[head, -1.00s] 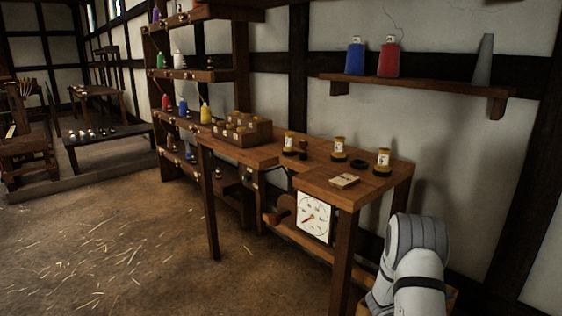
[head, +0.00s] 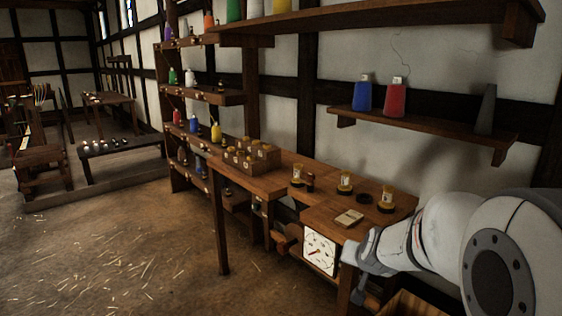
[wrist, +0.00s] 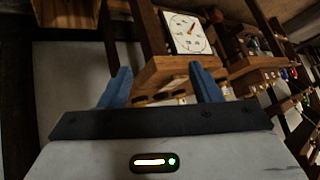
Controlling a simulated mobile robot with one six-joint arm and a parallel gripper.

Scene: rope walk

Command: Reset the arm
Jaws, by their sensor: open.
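My gripper (wrist: 161,85) shows in the wrist view with its two blue fingers apart and nothing between them. In the head view my gripper (head: 361,292) is low at the right, beside the front right corner of the wooden workbench (head: 262,187). Its fingertips are hard to make out there. My white arm reaches in from the right edge. The bench edge and the white dial (wrist: 187,33) lie beyond the fingers in the wrist view. I cannot tell how close the fingers are to the wood.
The dial (head: 319,251) hangs at the bench front. Yellow-labelled spools (head: 345,184) and a small tan block (head: 348,218) are on the bench top. A wall shelf (head: 430,127) holds blue and red cones. A wooden box (head: 412,304) is below my arm. Open floor (head: 110,255) lies left.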

